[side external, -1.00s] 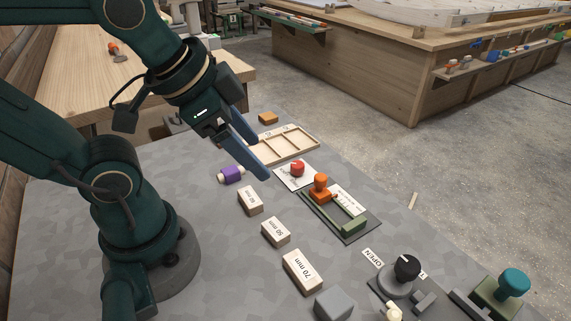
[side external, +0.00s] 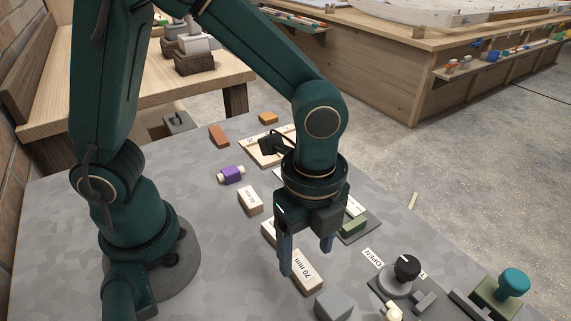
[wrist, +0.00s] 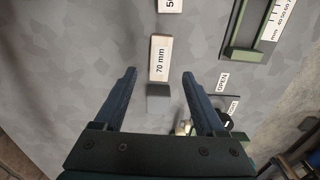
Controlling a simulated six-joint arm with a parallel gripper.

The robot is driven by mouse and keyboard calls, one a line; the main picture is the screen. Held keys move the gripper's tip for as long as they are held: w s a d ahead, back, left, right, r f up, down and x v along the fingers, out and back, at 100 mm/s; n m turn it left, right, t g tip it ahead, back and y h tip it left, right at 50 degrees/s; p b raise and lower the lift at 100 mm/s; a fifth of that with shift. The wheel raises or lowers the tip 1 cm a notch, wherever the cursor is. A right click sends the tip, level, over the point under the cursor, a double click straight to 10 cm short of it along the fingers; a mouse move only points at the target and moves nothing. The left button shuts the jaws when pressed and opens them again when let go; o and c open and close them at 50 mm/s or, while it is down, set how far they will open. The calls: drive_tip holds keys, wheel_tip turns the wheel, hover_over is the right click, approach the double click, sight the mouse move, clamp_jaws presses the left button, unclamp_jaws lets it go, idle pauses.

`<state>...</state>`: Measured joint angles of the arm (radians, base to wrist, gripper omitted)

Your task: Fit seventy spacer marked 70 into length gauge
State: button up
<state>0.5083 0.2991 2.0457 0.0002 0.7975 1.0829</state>
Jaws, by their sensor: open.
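The wooden spacer marked 70 mm (side external: 309,275) lies flat on the grey table, label up; it also shows in the wrist view (wrist: 160,60). My gripper (side external: 307,258) points down, open and empty, with its fingers above and beside the 70 mm spacer in the side view. In the wrist view its fingertips (wrist: 160,73) are spread either side of the spacer's near end and a grey block. The length gauge, a dark plate with a green slide (side external: 354,224), is partly hidden behind my gripper. Its green frame and scale show in the wrist view (wrist: 250,30).
A grey block (side external: 334,304) sits by the 70 mm spacer's near end. A 50 spacer (wrist: 170,5) and a smaller spacer (side external: 250,200) lie farther back. A black knob (side external: 407,267) and a teal knob (side external: 514,281) stand to the right. A purple piece (side external: 231,175) lies left.

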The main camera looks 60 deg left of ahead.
sight(305, 271)
drive_tip(key=shift+f, duration=2.25)
clamp_jaws()
